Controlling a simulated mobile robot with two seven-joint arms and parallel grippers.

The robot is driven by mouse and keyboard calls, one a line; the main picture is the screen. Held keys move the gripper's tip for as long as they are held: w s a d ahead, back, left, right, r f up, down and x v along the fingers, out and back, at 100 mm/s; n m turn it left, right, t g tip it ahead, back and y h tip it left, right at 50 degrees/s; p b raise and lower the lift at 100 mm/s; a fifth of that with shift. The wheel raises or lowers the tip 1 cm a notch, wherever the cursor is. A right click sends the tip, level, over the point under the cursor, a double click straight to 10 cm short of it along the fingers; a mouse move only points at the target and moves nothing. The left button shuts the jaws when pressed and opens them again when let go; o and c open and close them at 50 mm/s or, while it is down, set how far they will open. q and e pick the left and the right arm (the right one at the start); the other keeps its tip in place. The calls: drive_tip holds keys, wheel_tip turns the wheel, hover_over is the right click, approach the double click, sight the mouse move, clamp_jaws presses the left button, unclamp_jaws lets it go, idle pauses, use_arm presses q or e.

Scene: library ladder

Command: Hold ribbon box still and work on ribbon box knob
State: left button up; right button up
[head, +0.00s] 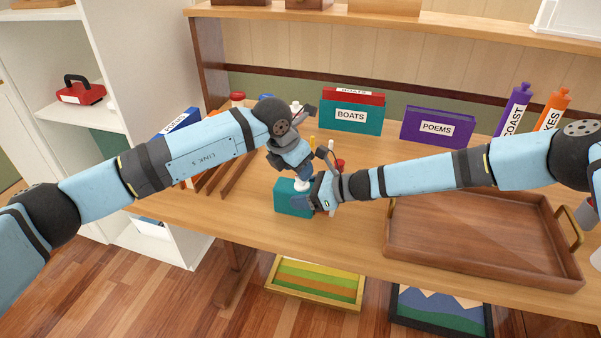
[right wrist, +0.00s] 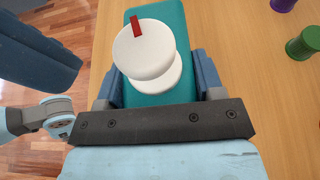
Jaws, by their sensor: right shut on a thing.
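The ribbon box is a small teal box (head: 285,201) near the front edge of the table. Its white round knob (head: 301,185) sits on top; in the right wrist view the knob (right wrist: 149,53) has a red mark on its rim. My right gripper (head: 310,202) is shut on the box, with one finger on each side of it in the right wrist view. My left gripper (head: 298,165) hangs just above the knob. Its fingers are partly hidden and its opening is unclear. In the right wrist view no finger touches the knob's visible top.
A wooden tray (head: 485,277) lies to the right. Behind stand a BOATS box (head: 349,117), a purple POEMS book (head: 437,128) and purple (head: 514,112) and orange (head: 553,110) bottles. A wooden rack (head: 235,175) stands left, beneath my left arm.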

use_arm(q)
drive_tip(key=shift+x, duration=1.45)
drive_tip(key=shift+c, duration=0.4)
drive_tip(key=c, duration=0.6)
